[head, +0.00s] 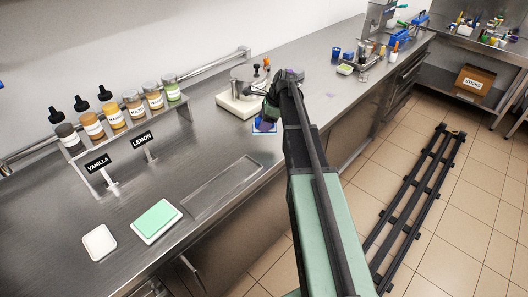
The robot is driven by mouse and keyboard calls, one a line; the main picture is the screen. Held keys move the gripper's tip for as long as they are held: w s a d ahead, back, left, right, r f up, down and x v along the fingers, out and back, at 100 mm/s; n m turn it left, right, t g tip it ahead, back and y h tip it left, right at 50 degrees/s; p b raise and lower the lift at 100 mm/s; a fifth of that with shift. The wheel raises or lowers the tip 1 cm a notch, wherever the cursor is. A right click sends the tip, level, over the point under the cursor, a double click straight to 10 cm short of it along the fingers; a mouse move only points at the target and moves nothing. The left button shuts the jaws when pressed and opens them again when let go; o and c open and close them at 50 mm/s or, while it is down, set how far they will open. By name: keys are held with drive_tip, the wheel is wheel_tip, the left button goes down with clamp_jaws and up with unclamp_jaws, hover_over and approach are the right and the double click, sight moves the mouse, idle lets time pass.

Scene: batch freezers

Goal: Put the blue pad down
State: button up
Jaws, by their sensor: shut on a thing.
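The blue pad (258,130) shows as a small blue patch under the end of my arm, near the front edge of the steel counter in the head view. My gripper (265,122) is shut on it, pointing down at the counter. The arm's end hides much of the pad and the fingertips. I cannot tell whether the pad touches the counter.
A white scale-like base with a metal pot (238,100) stands close behind my gripper. A green pad (157,217) on a white tray and a white square (99,242) lie at the front left. A bottle rack (130,125) stands at the back. The counter between is mostly clear.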

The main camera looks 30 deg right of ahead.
wheel_tip(320, 180, down, 7)
drive_tip(key=b, duration=0.5)
drive_tip(key=shift+r+p, duration=0.3)
drive_tip(key=shift+r, duration=0.05)
drive_tip(key=shift+f, duration=0.25)
drive_tip(key=o, duration=1)
drive_tip(key=shift+r, duration=0.1)
drive_tip(key=shift+c, duration=0.2)
